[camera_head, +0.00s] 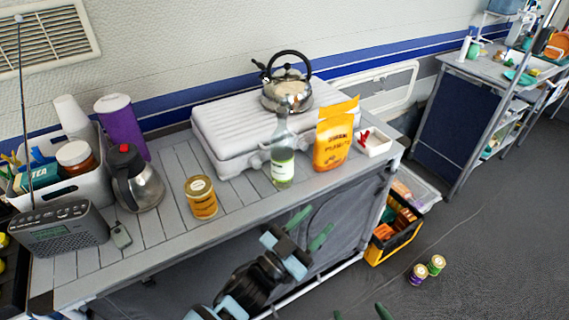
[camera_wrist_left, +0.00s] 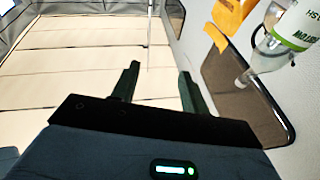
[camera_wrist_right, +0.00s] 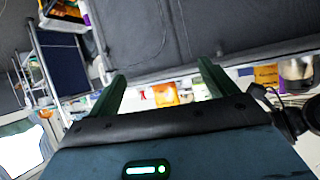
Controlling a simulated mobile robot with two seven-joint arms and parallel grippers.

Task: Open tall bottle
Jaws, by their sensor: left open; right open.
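The tall bottle (camera_head: 282,168) is clear with a white and green label and stands upright near the front edge of the table. It also shows in the left wrist view at the upper right, neck pointing down-left (camera_wrist_left: 290,38). My left gripper (camera_head: 311,228) is open and empty, in front of the table edge and below the bottle in the picture, apart from it. Its fingers show in the left wrist view (camera_wrist_left: 158,82). My right gripper (camera_head: 360,314) is open at the bottom edge of the head view, mostly cut off. Its empty fingers show in the right wrist view (camera_wrist_right: 162,82).
An orange pouch (camera_head: 333,142) stands close right of the bottle. A closed grey stove case (camera_head: 225,130) with a kettle (camera_head: 288,92) is behind. A yellow can (camera_head: 201,198) and steel jug (camera_head: 137,182) stand left. Two small cans (camera_head: 427,270) are on the floor.

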